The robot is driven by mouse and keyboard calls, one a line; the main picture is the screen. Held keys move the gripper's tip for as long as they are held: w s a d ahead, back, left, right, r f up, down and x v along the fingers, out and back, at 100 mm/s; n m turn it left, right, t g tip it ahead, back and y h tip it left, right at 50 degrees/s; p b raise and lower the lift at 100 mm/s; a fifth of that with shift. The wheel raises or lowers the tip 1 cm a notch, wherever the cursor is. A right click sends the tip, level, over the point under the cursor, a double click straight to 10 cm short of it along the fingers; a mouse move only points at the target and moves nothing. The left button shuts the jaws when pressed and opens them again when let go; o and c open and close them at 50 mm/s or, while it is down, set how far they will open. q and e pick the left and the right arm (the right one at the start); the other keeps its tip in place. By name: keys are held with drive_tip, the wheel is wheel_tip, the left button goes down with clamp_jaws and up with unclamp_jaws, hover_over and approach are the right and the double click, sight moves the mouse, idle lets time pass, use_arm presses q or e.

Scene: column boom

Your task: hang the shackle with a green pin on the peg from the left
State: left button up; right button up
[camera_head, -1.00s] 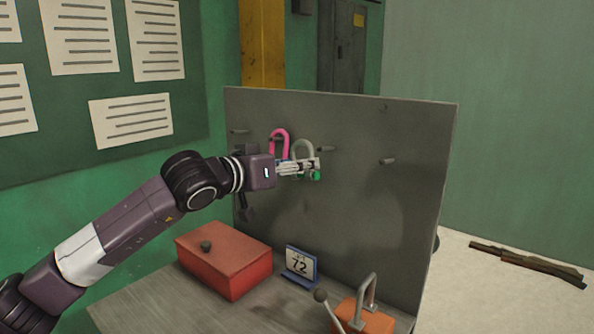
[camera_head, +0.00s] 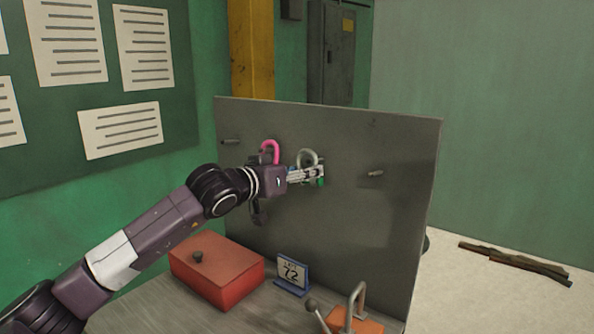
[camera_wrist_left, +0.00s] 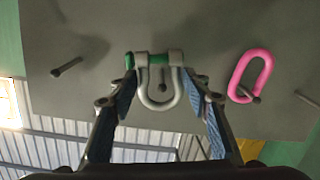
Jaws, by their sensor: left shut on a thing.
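The grey shackle (camera_head: 308,153) with the green pin (camera_head: 321,182) is held in front of the upright board, bow up. My left gripper (camera_head: 317,175) is shut on it; in the left wrist view the fingers (camera_wrist_left: 160,78) lie on both sides of the shackle (camera_wrist_left: 159,106), near its green pin (camera_wrist_left: 160,58). A peg (camera_wrist_left: 162,87) shows inside the bow there; I cannot tell whether it passes through. Other pegs are the leftmost peg (camera_head: 230,141) and the right peg (camera_head: 376,173), both bare. My right gripper is out of view.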

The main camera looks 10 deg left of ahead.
use_arm(q)
drive_tip(key=shift+f+x, duration=0.2)
drive_tip(key=shift+x, duration=1.05)
drive_tip(key=shift+f+x, duration=0.15)
drive_tip(key=shift+x, duration=1.1)
drive_tip(key=shift+s, duration=0.1)
drive_tip(key=o, duration=1.4)
drive_tip(key=shift+o, duration=0.2)
drive_tip(key=shift+f, duration=0.1)
